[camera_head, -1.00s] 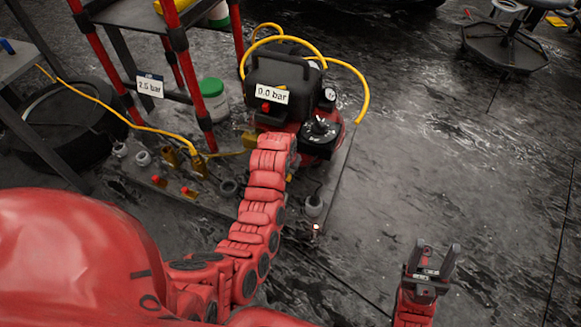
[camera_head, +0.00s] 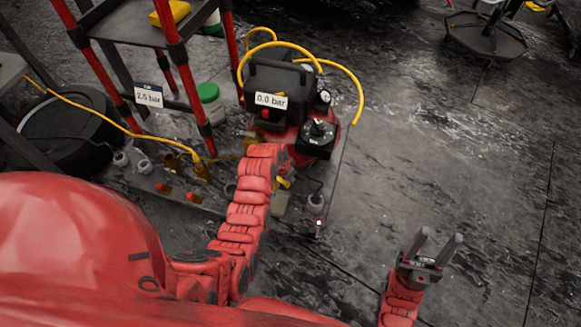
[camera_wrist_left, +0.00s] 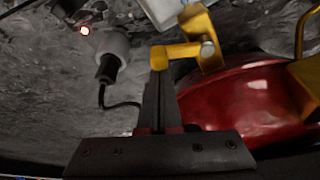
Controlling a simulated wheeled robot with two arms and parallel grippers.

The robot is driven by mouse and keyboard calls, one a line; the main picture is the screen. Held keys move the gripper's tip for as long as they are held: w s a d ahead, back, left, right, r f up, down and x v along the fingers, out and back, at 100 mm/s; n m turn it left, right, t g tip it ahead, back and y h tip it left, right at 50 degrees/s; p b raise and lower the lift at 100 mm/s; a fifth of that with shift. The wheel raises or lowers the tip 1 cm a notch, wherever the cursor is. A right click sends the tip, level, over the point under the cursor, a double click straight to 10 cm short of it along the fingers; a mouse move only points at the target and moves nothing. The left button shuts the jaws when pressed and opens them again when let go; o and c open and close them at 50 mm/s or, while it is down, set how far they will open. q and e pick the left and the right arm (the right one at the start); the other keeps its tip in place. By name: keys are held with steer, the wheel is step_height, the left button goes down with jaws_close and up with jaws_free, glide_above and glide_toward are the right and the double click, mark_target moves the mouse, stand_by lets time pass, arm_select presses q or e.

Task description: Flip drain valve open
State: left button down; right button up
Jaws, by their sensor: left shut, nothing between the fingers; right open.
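The drain valve is a yellow lever and bracket (camera_wrist_left: 205,55) beside the red compressor tank (camera_wrist_left: 235,95) in the left wrist view. The lever's arm points left, and its bent end is at the fingertips of my left gripper (camera_wrist_left: 158,68). The gripper is shut with nothing in it; I cannot tell whether it touches the lever. In the head view a small yellow piece (camera_head: 284,183) shows beside my left arm, below the compressor (camera_head: 280,95), tagged "0.0 bar". That arm hides the left fingers there. My right gripper (camera_head: 436,246) is open and empty at the lower right.
A red-legged cart (camera_head: 190,90) with a "2.5 bar" tag stands left of the compressor. A tire (camera_head: 65,130), yellow hose (camera_head: 100,115) and several small fittings lie nearby. A grey cylindrical piece (camera_head: 315,203) with a cable sits right of my left arm.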

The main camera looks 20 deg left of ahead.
arm_select(q)
steer(key=shift+s+a+m+h, duration=0.1)
steer(key=shift+s+m+h, duration=0.3)
steer(key=shift+m, duration=0.5)
steer(key=s+m, duration=0.1)
steer(key=m, duration=0.1)
steer(key=a+m+g, duration=0.1)
steer(key=shift+s+m+h, duration=0.3)
steer(key=shift+s+m, duration=0.1)
steer(key=shift+s+a, duration=0.25)
steer(key=shift+s, duration=0.2)
steer(key=shift+s+p, duration=0.15)
steer(key=shift+p, duration=0.15)
steer(key=shift+s+d+p, duration=0.25)
steer(key=shift+s+p, duration=0.05)
steer(key=shift+s, duration=0.25)
steer(key=shift+r, duration=0.1)
